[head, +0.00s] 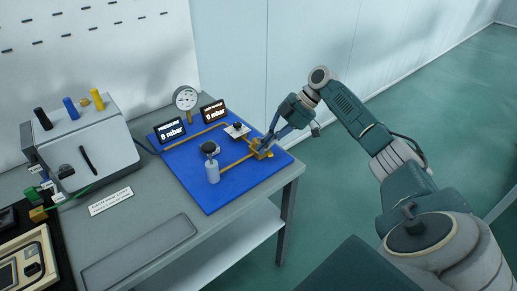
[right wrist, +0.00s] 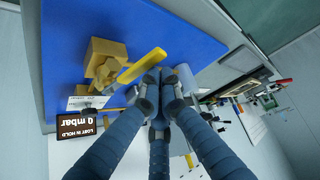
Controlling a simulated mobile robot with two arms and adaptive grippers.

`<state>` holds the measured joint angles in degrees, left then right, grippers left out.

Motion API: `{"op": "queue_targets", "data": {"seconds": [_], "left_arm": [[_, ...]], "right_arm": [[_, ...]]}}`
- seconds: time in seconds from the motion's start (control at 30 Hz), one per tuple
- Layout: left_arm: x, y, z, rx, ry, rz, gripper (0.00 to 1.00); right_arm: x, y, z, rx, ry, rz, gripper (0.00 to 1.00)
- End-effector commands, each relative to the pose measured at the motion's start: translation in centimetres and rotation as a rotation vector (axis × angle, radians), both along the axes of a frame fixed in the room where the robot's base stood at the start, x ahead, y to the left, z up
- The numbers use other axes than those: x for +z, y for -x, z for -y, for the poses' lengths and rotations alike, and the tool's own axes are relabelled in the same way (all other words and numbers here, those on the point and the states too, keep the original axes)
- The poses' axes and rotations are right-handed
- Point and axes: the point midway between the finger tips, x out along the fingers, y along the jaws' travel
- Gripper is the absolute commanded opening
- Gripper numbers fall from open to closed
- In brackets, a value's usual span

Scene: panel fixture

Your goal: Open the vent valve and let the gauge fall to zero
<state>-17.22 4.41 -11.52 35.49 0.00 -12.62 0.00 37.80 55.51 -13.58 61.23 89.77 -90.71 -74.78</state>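The vent valve, a brass block (head: 264,153) with a yellow lever, sits at the front right of the blue board (head: 205,195). In the right wrist view its brass body (right wrist: 103,62) and yellow lever (right wrist: 142,66) show clearly, the lever slanting out from the body. My right gripper (right wrist: 160,80) has its fingers drawn together, tips right beside the lever; whether they touch it I cannot tell. In the head view this gripper (head: 270,138) is at the valve. The round gauge (head: 186,98) stands at the back; its needle is too small to read. My left gripper is out of view.
The pressure display (head: 171,130) has a blurred digit. The other display (head: 213,112) reads 0 mbar. A white cylinder with a dark knob (head: 212,172) and a white black-knobbed part (head: 237,130) stand on the board. A grey box (head: 85,140) is left; floor right is clear.

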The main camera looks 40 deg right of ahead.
Motion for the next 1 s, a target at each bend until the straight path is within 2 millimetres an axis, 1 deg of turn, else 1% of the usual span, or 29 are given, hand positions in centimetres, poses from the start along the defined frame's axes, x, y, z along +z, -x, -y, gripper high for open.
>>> {"op": "queue_targets", "data": {"seconds": [0.2,0.4,1.0], "left_arm": [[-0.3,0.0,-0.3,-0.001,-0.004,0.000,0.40],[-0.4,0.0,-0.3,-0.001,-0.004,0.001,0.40],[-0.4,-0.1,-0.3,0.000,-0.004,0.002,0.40]], "right_arm": [[-0.1,0.4,1.1,-0.002,0.000,0.000,0.00],[0.0,0.6,1.6,-0.003,-0.001,-0.001,0.00],[0.0,0.6,2.1,-0.005,0.002,0.000,0.00]]}}
